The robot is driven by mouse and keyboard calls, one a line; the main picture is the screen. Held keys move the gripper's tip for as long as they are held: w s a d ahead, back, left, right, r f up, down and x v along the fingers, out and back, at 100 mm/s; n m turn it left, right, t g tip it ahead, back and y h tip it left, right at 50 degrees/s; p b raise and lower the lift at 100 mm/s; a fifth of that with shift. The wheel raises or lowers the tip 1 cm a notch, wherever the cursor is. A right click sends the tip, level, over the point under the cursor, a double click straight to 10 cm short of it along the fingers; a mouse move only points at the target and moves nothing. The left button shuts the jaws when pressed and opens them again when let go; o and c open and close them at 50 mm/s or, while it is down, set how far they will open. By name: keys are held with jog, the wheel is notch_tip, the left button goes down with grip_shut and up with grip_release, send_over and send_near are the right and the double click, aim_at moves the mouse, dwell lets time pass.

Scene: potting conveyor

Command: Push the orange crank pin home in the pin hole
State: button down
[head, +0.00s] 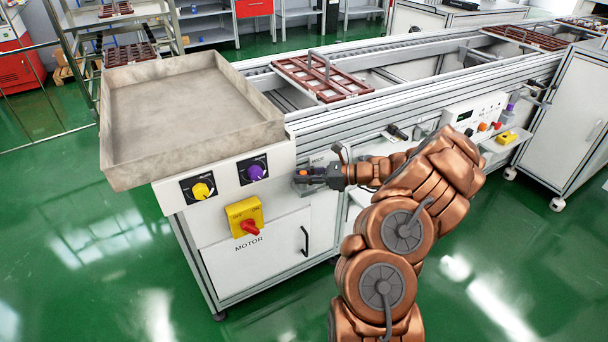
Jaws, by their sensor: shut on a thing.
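My gripper (310,175) reaches in from the right at the front of the conveyor, its fingers pointing left. It is shut on a small orange piece, which looks like the orange crank pin (303,173); only a little of it shows between the dark fingers. The pin is close to the conveyor's front panel, just right of the purple knob. The pin hole cannot be made out; the fingers and the small scale hide it. How far the pin sits in the hole cannot be told.
A yellow knob (202,190), a purple knob (255,172) and a yellow motor switch with a red handle (249,229) stick out of the front panel. A grey tray (205,153) sits above. A control box (475,115) is at the right. The green floor in front is clear.

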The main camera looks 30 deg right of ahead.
jog(key=shift+f, duration=0.1)
jog(key=c, duration=1)
grip_release()
jog(key=v, duration=1.2)
